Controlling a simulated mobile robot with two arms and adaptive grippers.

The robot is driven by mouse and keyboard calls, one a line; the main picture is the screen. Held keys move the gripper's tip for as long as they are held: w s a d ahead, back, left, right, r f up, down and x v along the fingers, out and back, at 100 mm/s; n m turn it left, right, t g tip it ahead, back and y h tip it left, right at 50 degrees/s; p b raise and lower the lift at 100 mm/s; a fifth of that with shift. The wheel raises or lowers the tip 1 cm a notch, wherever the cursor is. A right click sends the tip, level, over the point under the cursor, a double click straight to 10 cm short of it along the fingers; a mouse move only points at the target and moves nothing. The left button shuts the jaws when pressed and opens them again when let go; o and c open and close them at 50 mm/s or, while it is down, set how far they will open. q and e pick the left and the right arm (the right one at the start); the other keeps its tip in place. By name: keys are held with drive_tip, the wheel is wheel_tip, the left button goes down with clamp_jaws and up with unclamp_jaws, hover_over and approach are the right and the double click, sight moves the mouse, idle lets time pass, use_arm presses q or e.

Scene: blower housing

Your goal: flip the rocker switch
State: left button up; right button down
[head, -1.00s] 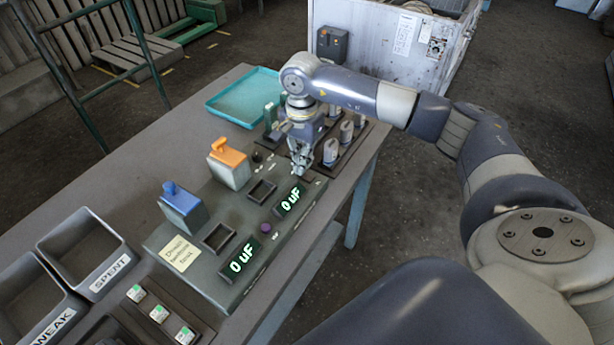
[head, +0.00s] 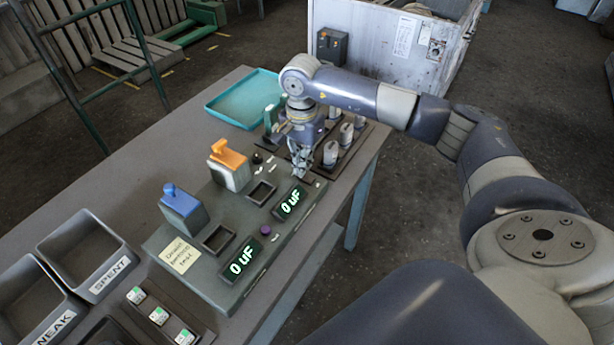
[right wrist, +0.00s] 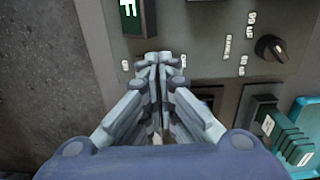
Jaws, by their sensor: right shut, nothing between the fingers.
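My right gripper (head: 300,175) is shut and empty, pointing down over the far right end of the grey-green test panel (head: 262,215). In the right wrist view its fingertips (right wrist: 159,58) are together over the panel, beside a small white label partly covered by the fingers. I cannot make out the rocker switch; the fingers may hide it. Whether the fingertips touch the panel is not clear. The panel has two displays reading 0 uF, the nearer one (head: 241,258) and the farther one (head: 290,202). My left gripper is not in view.
A black knob (right wrist: 271,47) sits near the fingers. Blue (head: 184,212) and orange (head: 229,168) lever fixtures stand on the panel. A rack of capacitors (head: 347,135) is just beyond the gripper. A teal tray (head: 215,108) lies behind; SPENT and WEAK bins are at the left.

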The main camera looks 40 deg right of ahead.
drive_tip(key=shift+f+b, duration=0.9)
drive_tip(key=shift+f, duration=0.25)
idle(0.5)
drive_tip(key=shift+r, duration=0.1)
drive_tip(key=shift+r+p, duration=1.9)
drive_tip(key=shift+r, duration=1.6)
